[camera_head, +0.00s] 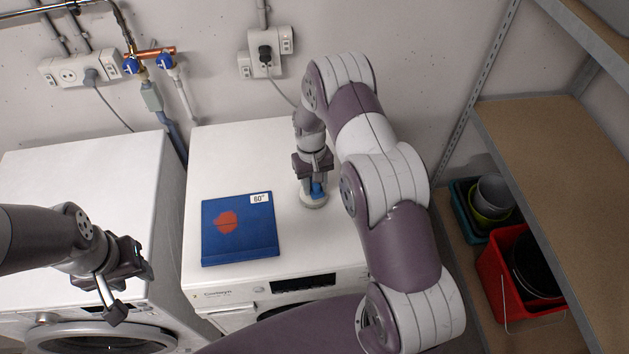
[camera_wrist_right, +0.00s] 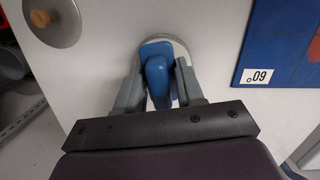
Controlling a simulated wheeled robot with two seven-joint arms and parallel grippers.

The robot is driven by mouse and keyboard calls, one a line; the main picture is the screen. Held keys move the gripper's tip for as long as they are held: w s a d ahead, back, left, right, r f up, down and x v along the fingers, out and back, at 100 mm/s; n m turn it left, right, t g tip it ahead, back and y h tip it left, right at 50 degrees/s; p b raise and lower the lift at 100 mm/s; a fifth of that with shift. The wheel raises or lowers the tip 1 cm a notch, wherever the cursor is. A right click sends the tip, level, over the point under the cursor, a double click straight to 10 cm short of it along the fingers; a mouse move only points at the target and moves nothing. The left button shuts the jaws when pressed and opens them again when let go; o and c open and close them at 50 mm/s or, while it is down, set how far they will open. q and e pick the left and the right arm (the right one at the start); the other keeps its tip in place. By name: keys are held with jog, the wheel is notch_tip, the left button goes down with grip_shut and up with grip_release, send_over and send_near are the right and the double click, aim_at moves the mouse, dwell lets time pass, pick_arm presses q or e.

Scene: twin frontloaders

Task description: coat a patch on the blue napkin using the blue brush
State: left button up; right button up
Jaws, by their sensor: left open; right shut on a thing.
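The blue napkin (camera_head: 255,243) lies flat on the right white machine's top, with an irregular red-orange patch (camera_head: 226,221) and a "60°" label (camera_head: 260,198). Its corner also shows in the right wrist view (camera_wrist_right: 285,50). My right gripper (camera_head: 315,181) is to the right of the napkin, pointing down and shut on the blue brush (camera_head: 318,190). In the right wrist view the blue handle (camera_wrist_right: 157,75) stands between the fingers, above a round pale base (camera_wrist_right: 181,50); I cannot tell whether that is the brush head or a dish. My left gripper (camera_head: 132,290) is open and empty, in front of the left machine.
The left machine's top (camera_head: 90,180) is clear. On the right, a shelf unit (camera_head: 560,160) stands above a red bucket (camera_head: 500,285) and several stacked bowls (camera_head: 490,200). Pipes and sockets (camera_head: 70,70) line the wall.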

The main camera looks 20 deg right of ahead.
jog(key=shift+w+f, duration=0.1)
jog(key=shift+w, duration=0.05)
jog(key=shift+w+f, duration=0.15)
jog(key=shift+w, duration=0.1)
jog(key=shift+s+a, duration=0.1)
jog(key=shift+s, duration=0.15)
pick_arm(q)
jog(key=shift+w+f, duration=0.15)
jog(key=shift+w, duration=0.05)
jog(key=shift+w+f, duration=0.2)
pick_arm(e)
jog(key=shift+w+f, duration=0.15)
jog(key=shift+f, duration=0.05)
pick_arm(q)
jog(key=shift+s+f+b, duration=0.1)
jog(key=shift+f+b, duration=0.1)
jog(key=shift+b, duration=0.3)
pick_arm(e)
jog(key=shift+f, duration=0.25)
notch_tip(320, 180, up, 7)
jog(key=p, duration=0.5)
jog(key=shift+r, duration=0.1)
pick_arm(q)
notch_tip(320, 180, up, 5)
jog(key=shift+f, duration=0.1)
